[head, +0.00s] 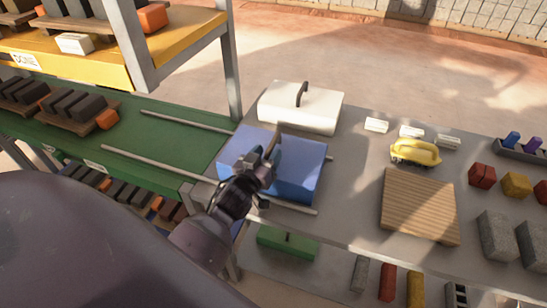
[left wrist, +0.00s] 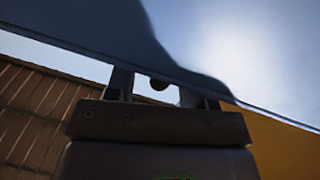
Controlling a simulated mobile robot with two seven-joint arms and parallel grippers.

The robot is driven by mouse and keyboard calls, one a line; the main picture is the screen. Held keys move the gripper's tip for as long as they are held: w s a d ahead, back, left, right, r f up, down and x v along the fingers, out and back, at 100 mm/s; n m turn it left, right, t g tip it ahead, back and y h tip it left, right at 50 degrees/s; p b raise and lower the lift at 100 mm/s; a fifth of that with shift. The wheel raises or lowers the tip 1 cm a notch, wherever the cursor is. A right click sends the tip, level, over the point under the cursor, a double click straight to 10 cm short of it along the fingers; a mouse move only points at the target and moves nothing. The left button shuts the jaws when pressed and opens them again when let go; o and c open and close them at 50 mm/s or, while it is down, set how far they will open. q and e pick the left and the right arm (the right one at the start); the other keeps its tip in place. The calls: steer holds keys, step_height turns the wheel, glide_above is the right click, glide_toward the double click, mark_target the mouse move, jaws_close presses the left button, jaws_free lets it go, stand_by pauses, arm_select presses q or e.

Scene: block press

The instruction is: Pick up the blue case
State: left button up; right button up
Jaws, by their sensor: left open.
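The blue case (head: 303,162) lies flat on the grey table in the head view, across two metal rods. Its dark handle (head: 275,143) stands up near its middle, partly hidden by my gripper. My left gripper (head: 266,166) is open over the case, with its fingers close to the handle. In the left wrist view the two fingers (left wrist: 157,90) are apart, with a small dark rounded thing between them that may be the handle. I cannot tell whether they touch it. My right gripper is not in view.
A white case (head: 300,108) with a black handle lies just behind the blue one. A yellow object (head: 415,152), a wooden board (head: 418,206) and small blocks stand to the right. A yellow-edged shelf (head: 190,48) and its post rise at the left, beside a green surface (head: 190,143).

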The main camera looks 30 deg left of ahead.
arm_select(q)
jaws_close()
stand_by(1.4)
